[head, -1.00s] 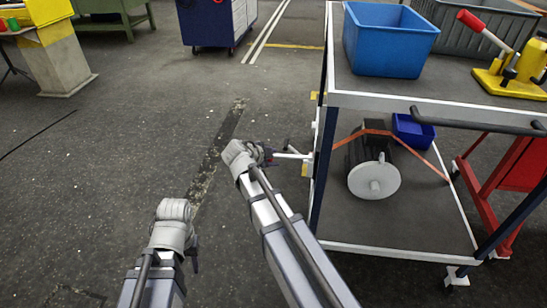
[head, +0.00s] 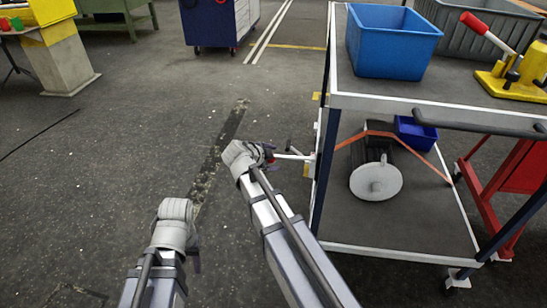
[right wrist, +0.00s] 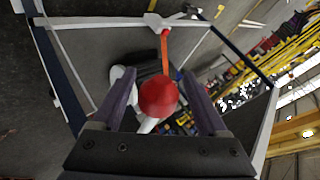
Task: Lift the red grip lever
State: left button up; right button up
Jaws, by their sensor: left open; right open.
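A white lever (head: 294,156) sticks out from the left side of the cart, near its corner post. Its red ball grip (right wrist: 158,97) lies between the two fingers of my right gripper (right wrist: 160,103) in the right wrist view, with a gap on either side. In the head view my right gripper (head: 271,154) is at the lever's outer end, and only a bit of red shows there. My left gripper (head: 195,258) is low at the left, open, away from the cart, and mostly hidden behind its wrist.
The cart's top (head: 440,97) carries a blue bin (head: 392,45), a grey crate (head: 480,35) and a yellow device (head: 510,84) with a red-handled lever.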

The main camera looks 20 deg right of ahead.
jog(key=p+v, duration=0.4)
jog(key=v, duration=0.3)
jog(key=shift+a+r, duration=0.1)
jog(key=shift+a, duration=0.05)
jog(key=s+a+f+n+g+y, duration=0.35)
jog(key=s+a+n, duration=0.55)
jog(key=n, duration=0.4)
jog(key=s+a+f+n+g+y, duration=0.2)
jog(key=s+a+f+n+y, duration=0.2)
jog(key=s+a+n, duration=0.6)
notch_tip(320, 180, up, 26)
jog(key=s+d+n+p, duration=0.1)
jog(key=d+n+p, duration=0.1)
jog(key=p, duration=2.4)
jog(key=shift+s+r+n+p, duration=0.2)
jog(key=shift+s+n+p, duration=0.1)
jog(key=shift+n+p, duration=0.1)
